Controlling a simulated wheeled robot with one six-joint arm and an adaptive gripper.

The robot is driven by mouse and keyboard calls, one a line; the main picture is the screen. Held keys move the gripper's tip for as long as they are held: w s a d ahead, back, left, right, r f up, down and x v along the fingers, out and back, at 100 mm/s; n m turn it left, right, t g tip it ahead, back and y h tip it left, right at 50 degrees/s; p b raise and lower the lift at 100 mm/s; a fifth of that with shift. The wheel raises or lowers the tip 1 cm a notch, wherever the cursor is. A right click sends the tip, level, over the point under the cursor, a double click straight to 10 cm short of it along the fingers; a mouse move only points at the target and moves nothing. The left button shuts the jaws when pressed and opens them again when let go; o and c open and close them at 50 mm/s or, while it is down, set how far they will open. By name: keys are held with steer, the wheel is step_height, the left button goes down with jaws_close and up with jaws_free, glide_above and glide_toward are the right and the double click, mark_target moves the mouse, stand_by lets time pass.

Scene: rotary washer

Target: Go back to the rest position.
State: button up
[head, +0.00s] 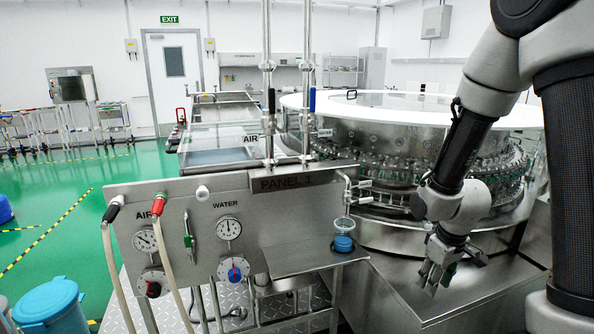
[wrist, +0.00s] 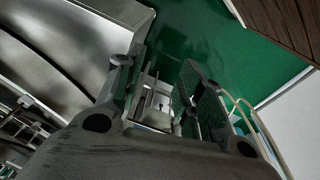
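My gripper (head: 437,268) hangs at the end of my arm on the right of the head view, pointing down in front of the round steel washer (head: 395,150). In the wrist view my gripper (wrist: 160,80) shows its two fingers spread apart with a gap between them. Nothing is held in that gap. The gripper looks apart from the washer and above the steel ledge (head: 480,290). Its exact height over the ledge is hard to tell.
The steel panel (head: 280,225) with gauges and hoses stands left of my gripper. A blue bin (head: 50,305) stands at lower left. The green floor (head: 75,190) at left is mostly open.

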steer(key=s+d+r+m+t, duration=0.1)
steer(key=s+r+m, duration=0.1)
steer(key=s+r, duration=0.6)
steer(key=s+d+r+m+t, duration=0.1)
steer(key=s+r+m, duration=0.2)
steer(key=s+r, duration=0.5)
step_height(320, 180, up, 9)
steer(key=shift+f+t, duration=0.1)
steer(key=shift+t, duration=0.3)
steer(key=shift+s+d+m, duration=0.15)
steer(key=shift+m, duration=0.15)
